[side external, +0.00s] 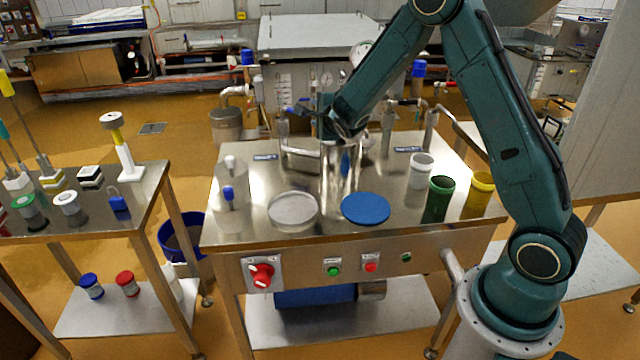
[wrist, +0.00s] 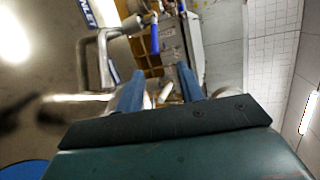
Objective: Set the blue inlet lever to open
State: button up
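The blue inlet lever (wrist: 155,39) shows in the wrist view on a metal valve at the top of a bent pipe (wrist: 104,52). It lies ahead of my fingertips, and I see no finger around it. In the side view the lever (side external: 290,109) is small, at the left pipe, just left of my gripper (side external: 322,104). In the wrist view my gripper (wrist: 161,72) is open, with its two blue fingers apart and nothing visible between them. The INLET label (wrist: 86,14) is partly cut off. In the side view my wrist hides part of the area around the pipe.
The steel table (side external: 250,190) carries a blue disc (side external: 366,208), a clear disc (side external: 293,210) and white, green and yellow cups at the right. The table's front panel has a red knob (side external: 262,275) and buttons.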

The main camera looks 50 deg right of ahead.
dwell(0.3)
grip_shut()
jog(key=w+a+r+n+g+y, duration=0.1)
jog(key=w+n+g, duration=0.2)
jog(key=n, duration=1)
jog(key=w+a+n+g+y, duration=0.1)
jog(key=w+n+g, duration=0.2)
jog(key=n, duration=1)
jog(key=shift+w+r+n+y, duration=0.3)
jog(key=shift+w+r, duration=0.05)
jog(key=shift+w, duration=0.2)
